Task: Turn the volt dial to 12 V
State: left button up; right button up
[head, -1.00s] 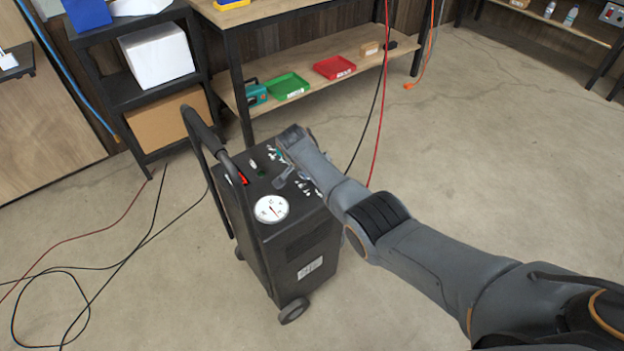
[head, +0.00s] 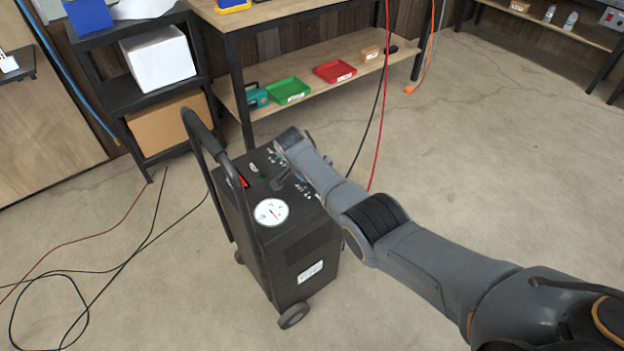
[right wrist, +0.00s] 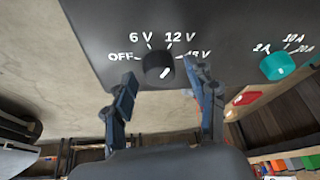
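The volt dial (right wrist: 158,68) is a black round knob with a pale mark on its face, in the right wrist view. Around it are printed OFF, 6 V, 12 V and a partly covered label at the right. I cannot tell for sure which label the mark points at. My right gripper (right wrist: 160,78) is open, its two fingers apart on either side of the dial's near edge; contact cannot be told. My left gripper is not in view.
A teal dial (right wrist: 279,66) marked in amps sits right of the volt dial. A white round gauge (head: 271,212) and a tall handle (head: 203,132) are on the cart. A workbench (head: 330,92) stands behind. Cables lie on the floor at left; the floor at right is clear.

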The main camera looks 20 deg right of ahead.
jog(key=shift+r, duration=0.1)
jog(key=v, duration=1.2)
